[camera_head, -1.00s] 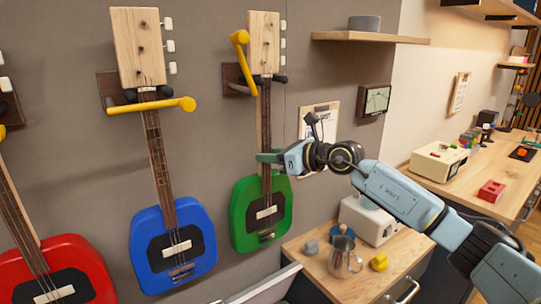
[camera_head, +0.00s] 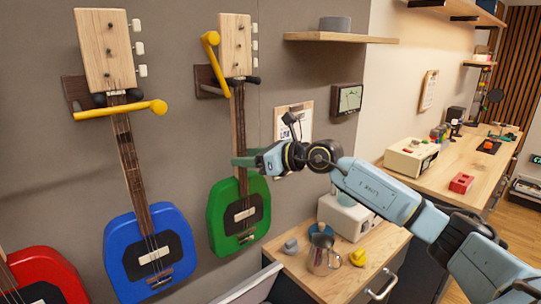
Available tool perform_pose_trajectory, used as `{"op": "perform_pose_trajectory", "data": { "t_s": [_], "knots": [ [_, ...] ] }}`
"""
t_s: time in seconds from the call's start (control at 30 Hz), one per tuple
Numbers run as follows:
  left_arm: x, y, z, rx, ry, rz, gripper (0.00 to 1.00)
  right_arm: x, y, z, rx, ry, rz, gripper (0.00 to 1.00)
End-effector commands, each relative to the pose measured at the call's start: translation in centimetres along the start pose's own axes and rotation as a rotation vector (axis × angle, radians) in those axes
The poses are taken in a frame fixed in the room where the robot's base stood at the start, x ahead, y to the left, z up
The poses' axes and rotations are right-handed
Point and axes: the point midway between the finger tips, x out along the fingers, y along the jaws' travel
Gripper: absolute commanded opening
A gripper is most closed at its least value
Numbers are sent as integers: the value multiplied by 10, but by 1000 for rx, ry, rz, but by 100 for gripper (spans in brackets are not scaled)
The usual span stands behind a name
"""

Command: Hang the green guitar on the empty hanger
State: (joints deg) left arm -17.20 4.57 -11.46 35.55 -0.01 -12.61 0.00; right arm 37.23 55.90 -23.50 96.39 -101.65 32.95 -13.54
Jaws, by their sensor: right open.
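The green guitar (camera_head: 258,208) hangs upright against the wall, right of the blue one. Its pale wooden headstock (camera_head: 234,42) is at the dark wall hanger (camera_head: 209,82), with a dark prong showing on the right of the neck. The hanger's yellow bar (camera_head: 209,52) is swung up, clear of the neck. My right gripper (camera_head: 244,161) is open at the lower neck, just above the green body. Its fingers partly overlap the neck; whether they touch it I cannot tell. My left gripper is out of view.
The blue guitar (camera_head: 118,247) hangs with its yellow bar (camera_head: 120,110) across the neck. A red guitar (camera_head: 38,272) is at lower left. A wooden desk (camera_head: 300,268) with a metal jug (camera_head: 320,256) stands below my right arm. A shelf (camera_head: 340,38) is above.

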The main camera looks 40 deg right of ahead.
Motion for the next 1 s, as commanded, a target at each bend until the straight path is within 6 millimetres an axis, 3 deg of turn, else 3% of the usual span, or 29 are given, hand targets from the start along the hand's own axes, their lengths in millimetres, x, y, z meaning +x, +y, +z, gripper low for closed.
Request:
{"op": "perform_pose_trajectory", "data": {
  "t_s": [0.5, 1.0],
  "knots": [
    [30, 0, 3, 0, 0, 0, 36, -88, -2, -3, -4, -1, -5, 51],
    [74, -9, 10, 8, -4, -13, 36, -120, -4, -3, 0, -7, -9, 51]
  ]
}}
